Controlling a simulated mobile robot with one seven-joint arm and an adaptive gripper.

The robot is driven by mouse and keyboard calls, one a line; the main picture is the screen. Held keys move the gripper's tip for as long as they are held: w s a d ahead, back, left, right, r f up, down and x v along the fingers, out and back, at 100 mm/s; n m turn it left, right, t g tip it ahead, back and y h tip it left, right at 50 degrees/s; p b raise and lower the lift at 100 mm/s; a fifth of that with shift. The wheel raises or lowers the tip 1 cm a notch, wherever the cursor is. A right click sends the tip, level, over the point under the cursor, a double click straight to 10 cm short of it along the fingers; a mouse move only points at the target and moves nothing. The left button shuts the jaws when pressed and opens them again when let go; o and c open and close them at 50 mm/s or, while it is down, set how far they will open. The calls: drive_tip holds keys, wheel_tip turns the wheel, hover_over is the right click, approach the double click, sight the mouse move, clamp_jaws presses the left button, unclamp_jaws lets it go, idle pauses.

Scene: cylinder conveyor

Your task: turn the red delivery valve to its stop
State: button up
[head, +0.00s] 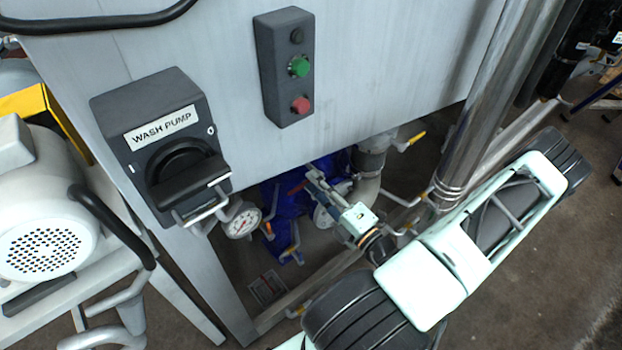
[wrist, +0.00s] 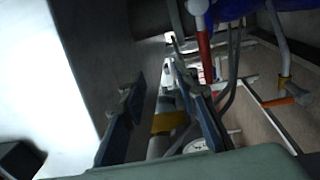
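The red delivery valve handle shows as a short red bar (head: 297,188) in the head view, low under the panel and beside my fingers. In the wrist view a red bar (wrist: 204,48) stands beyond the right finger, outside the gap; I take it for the same handle. My gripper (head: 316,180) reaches in under the tank edge. In the wrist view its two fingers (wrist: 160,80) are apart, with no handle clearly held between them. A pipe with a yellow band (wrist: 170,122) shows between and behind the fingers. Whether a finger touches the handle cannot be told.
A pressure gauge (head: 241,221), blue pump parts (head: 283,222) and a grey pipe elbow (head: 367,185) crowd the space. A yellow-handled valve (head: 416,138) is to the right. The wash pump switch (head: 165,145) and the button box (head: 286,68) sit above. A steel pipe (head: 480,110) stands close to my arm.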

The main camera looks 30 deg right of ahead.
drive_tip(key=shift+s+d+f, duration=0.15)
drive_tip(key=shift+s+f, duration=0.05)
drive_tip(key=shift+s, duration=0.75)
drive_tip(key=shift+s+d+f, duration=0.1)
drive_tip(key=shift+s+f, duration=0.15)
drive_tip(key=shift+s, duration=0.75)
drive_tip(key=shift+s+d+f, duration=0.15)
drive_tip(key=shift+s+f, duration=0.05)
drive_tip(key=shift+s, duration=0.75)
